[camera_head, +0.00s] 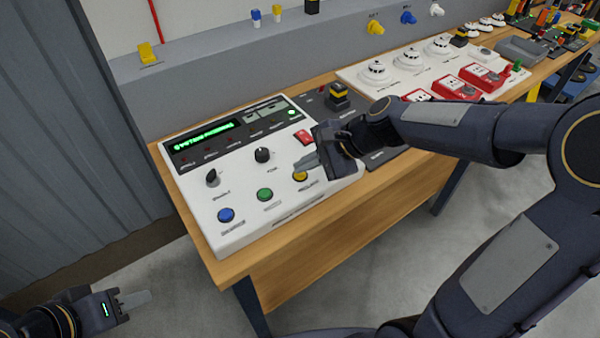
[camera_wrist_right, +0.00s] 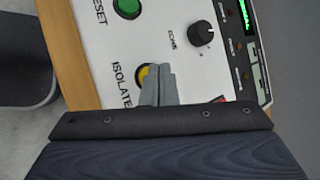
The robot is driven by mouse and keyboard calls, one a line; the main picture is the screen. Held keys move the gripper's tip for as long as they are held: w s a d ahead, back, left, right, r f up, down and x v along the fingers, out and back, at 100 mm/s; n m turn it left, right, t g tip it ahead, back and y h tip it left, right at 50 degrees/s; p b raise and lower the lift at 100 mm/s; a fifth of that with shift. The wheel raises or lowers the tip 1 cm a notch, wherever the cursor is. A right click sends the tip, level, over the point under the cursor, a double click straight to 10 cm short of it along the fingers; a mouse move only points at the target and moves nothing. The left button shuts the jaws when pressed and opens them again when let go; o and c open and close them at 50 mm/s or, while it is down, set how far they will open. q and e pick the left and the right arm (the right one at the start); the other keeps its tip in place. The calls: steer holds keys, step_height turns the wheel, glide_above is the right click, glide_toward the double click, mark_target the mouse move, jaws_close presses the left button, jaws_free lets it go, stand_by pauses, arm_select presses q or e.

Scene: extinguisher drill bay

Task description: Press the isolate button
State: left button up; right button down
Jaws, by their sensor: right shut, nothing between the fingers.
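The isolate button is a yellow round button (camera_head: 299,176) at the near right of the white control panel (camera_head: 240,219). In the right wrist view the yellow button (camera_wrist_right: 143,75) shows beside the printed word ISOLATE, partly covered by my fingers. My right gripper (camera_head: 307,162) is shut and empty, its fingertips over or right beside the button. I cannot tell whether they touch it.
A green button (camera_head: 264,194), a blue button (camera_head: 226,215), two black knobs (camera_head: 262,155) and a red switch (camera_head: 304,137) are on the same panel. A black-and-yellow button unit (camera_head: 338,95) stands behind. Smoke detectors and red call points (camera_head: 455,87) stand further right.

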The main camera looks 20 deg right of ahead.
steer(key=shift+f+b, duration=0.35)
steer(key=shift+f, duration=0.1)
stand_by(0.3)
stand_by(0.3)
steer(key=shift+r+p, duration=0.85)
step_height(320, 180, up, 5)
steer(key=p, duration=0.5)
steer(key=shift+r, duration=0.1)
stand_by(0.4)
